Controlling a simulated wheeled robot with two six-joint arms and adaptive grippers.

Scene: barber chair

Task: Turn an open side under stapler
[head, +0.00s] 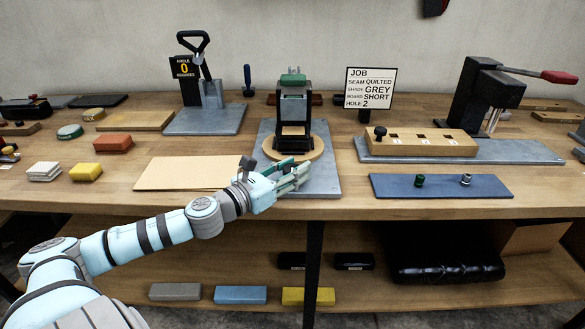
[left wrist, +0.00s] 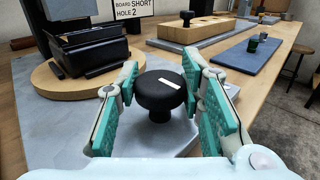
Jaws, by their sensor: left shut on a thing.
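The grey-and-black upright device with a green top (head: 293,90), which looks like the stapler, stands at the middle of the bench. Below it is a round wooden turntable (head: 270,153) with a dark boxy piece (left wrist: 88,45) on it, on a grey plate (left wrist: 40,140). Which sides of the piece are open cannot be told. My left gripper (head: 298,176) is at the plate's front part, just in front of the turntable. In the left wrist view its green-padded fingers are shut around a black round knob (left wrist: 160,92) with a white mark. The knob is hidden in the head view. My right gripper is not in view.
A tan sheet (head: 185,173) lies left of the plate. A blue mat (head: 440,187) with two small pegs and a wooden block with holes (head: 425,148) lie to the right. A red-handled press (head: 490,95) and an angle press (head: 205,105) flank the device. A job sign (head: 370,88) stands behind.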

